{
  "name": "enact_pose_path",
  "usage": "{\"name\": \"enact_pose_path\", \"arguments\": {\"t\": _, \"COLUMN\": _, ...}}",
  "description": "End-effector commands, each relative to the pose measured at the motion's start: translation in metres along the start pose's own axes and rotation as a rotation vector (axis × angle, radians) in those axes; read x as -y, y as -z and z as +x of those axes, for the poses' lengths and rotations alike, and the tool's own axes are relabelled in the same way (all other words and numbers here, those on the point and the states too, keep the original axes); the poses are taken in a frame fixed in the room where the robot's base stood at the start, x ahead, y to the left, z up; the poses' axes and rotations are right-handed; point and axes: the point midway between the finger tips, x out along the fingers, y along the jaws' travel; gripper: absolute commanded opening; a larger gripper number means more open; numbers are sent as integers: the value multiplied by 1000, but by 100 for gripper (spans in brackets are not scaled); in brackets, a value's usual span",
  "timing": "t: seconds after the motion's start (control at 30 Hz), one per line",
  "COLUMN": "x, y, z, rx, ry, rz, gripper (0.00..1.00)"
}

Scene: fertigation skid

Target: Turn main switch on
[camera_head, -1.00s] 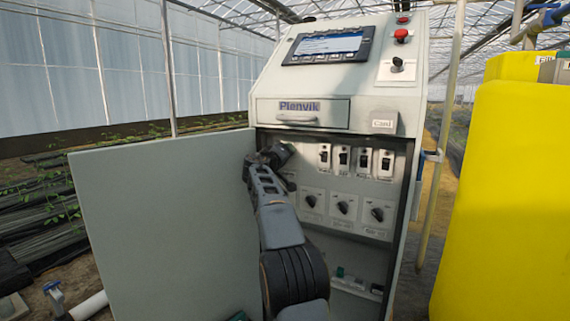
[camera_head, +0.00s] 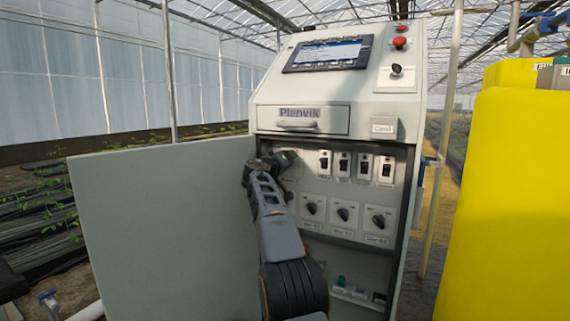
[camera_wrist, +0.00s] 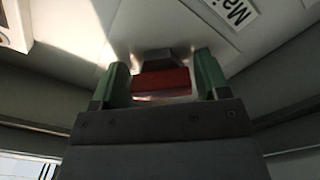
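The main switch's red handle (camera_wrist: 162,82) shows in the wrist view, between the two green fingertips of my gripper (camera_wrist: 162,78). The fingers are apart, one on each side of the handle. I cannot tell whether they press on it or leave a thin gap. A label starting "Mai" (camera_wrist: 238,10) is partly in view at the top right. In the head view my gripper (camera_head: 284,158) is at the upper left of the open cabinet's panel and hides the switch there.
The cabinet door (camera_head: 165,225) stands open close to the left of my arm. Several breakers (camera_head: 364,165) and rotary knobs (camera_head: 343,214) sit right of and below my gripper. A drawer (camera_head: 300,118) is just above. A yellow tank (camera_head: 505,200) stands at the right.

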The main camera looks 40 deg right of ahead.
Motion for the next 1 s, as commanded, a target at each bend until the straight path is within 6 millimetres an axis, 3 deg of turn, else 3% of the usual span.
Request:
{"name": "enact_pose_path", "arguments": {"t": 0.13, "x": 0, "y": 0, "z": 0, "rx": 0, "ry": 0, "rz": -1, "gripper": 83}}
{"name": "enact_pose_path", "arguments": {"t": 0.47, "x": 1, "y": 0, "z": -5, "rx": -1, "ry": 0, "rz": -2, "gripper": 84}}
{"name": "enact_pose_path", "arguments": {"t": 0.63, "x": 2, "y": -1, "z": -29, "rx": -3, "ry": 1, "rz": -2, "gripper": 84}}
{"name": "enact_pose_path", "arguments": {"t": 1.0, "x": 0, "y": 1, "z": -103, "rx": -3, "ry": 2, "rz": -1, "gripper": 84}}
